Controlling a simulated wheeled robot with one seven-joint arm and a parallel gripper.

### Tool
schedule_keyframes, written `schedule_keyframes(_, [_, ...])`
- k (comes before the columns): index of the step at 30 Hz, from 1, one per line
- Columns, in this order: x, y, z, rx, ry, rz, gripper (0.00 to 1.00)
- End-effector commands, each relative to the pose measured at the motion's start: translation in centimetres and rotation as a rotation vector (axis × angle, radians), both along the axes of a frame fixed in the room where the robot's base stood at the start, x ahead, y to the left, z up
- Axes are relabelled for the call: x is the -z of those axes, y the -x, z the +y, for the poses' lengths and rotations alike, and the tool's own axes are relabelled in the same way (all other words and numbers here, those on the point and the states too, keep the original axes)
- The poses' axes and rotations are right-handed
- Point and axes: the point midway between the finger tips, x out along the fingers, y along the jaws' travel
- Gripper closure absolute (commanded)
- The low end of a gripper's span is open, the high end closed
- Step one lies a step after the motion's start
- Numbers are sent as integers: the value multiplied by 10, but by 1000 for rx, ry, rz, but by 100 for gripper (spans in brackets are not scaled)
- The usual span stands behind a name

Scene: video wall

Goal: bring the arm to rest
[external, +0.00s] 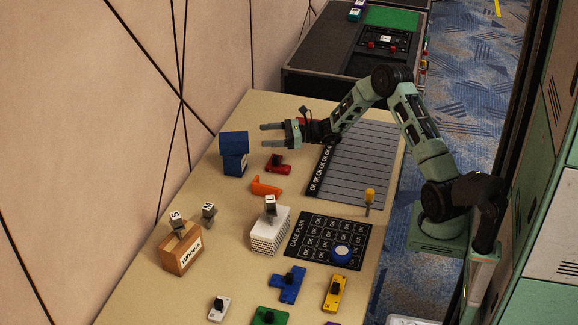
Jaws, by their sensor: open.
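My gripper (267,134) is at the end of my green and black arm, over the far part of the tan table (205,290). Its two grey fingers point left and are apart, with nothing between them. The fingertips are just right of a dark blue block-like object (233,150). I cannot tell whether they touch it. My arm bends up and over from its base at the right. A red piece with a dark knob (278,164) lies below the gripper in the picture.
An orange piece (266,186), a white stack (269,233), a "Wheels" box (181,251) and several coloured knobbed pieces stand nearer. A lined dark sheet (352,160) and a "CASE PLAN" mat (306,229) lie on the table. A black case (345,75) stands beyond. A wall is at left.

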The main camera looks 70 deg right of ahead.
Motion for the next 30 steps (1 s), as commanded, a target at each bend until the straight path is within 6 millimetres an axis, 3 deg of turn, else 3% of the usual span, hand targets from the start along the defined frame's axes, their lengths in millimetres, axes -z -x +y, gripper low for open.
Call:
schedule_keyframes(8, [0, 0, 0, 0, 0, 0, 22])
schedule_keyframes(11, [-5, -2, 15, -32, 4, 0, 22])
schedule_keyframes(13, [-13, -3, 38, -82, 11, 2, 22])
schedule_keyframes(17, [-33, -1, 107, -235, 36, 9, 22])
schedule_keyframes(18, [-39, 2, 132, -293, 49, 12, 22])
schedule_keyframes(23, [-60, 31, 237, -551, 131, 27, 22])
schedule_keyframes(26, [-67, 64, 301, -731, 221, 32, 22])
schedule_keyframes(30, [-66, 127, 379, -1005, 412, 14, 22])
